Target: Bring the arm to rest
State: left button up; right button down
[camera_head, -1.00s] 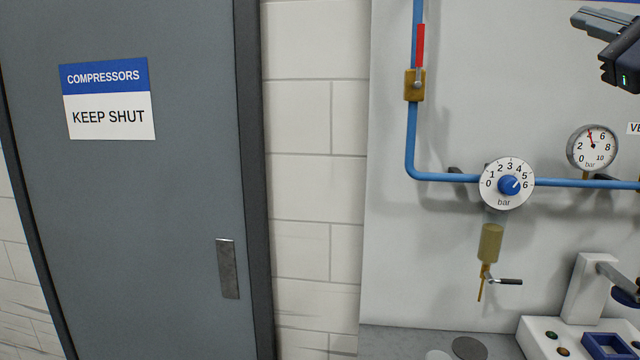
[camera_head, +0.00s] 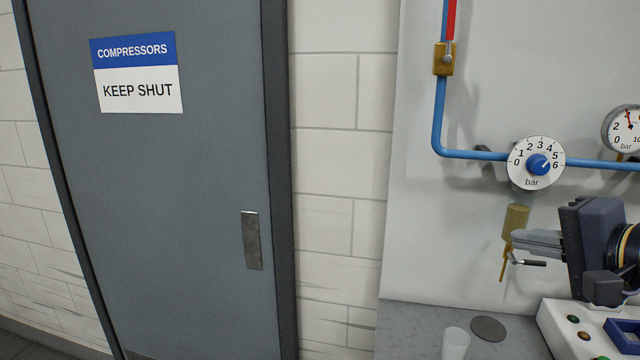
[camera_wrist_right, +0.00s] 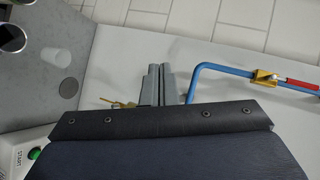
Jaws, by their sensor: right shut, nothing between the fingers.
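My right gripper (camera_head: 517,238) is at the lower right of the head view, its grey fingers pointing left. The fingers are together and empty, in front of the brass filter bowl (camera_head: 516,217) and its small drain valve. In the right wrist view the two fingers (camera_wrist_right: 160,72) lie side by side with nothing held. Whether they touch the drain valve cannot be told. My left gripper is not in view.
A pressure dial (camera_head: 536,163) and blue pipe (camera_head: 438,115) are on the panel above the gripper. A translucent cup (camera_head: 456,342) and dark disc (camera_head: 488,328) are on the grey bench (camera_head: 420,320). A white button box (camera_head: 562,330) is below the gripper. A closed grey door (camera_head: 170,200) is at left.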

jog(key=s+a+f+n+g, duration=0.2)
jog(key=s+f, duration=0.3)
jog(key=f, duration=0.4)
jog(key=s+a+f+n+g, duration=0.3)
jog(key=s+f+n, duration=0.2)
jog(key=f, duration=0.5)
jog(key=s+a+f+n+g+h, duration=0.1)
jog(key=s+a+f+n+g, duration=0.1)
jog(key=s+f, duration=0.4)
notch_tip(320, 180, down, 4)
jog(key=shift+a+r+n+g, duration=0.1)
jog(key=shift+a+n+g, duration=0.2)
jog(key=shift+a+n, duration=0.4)
jog(key=shift+d, duration=0.15)
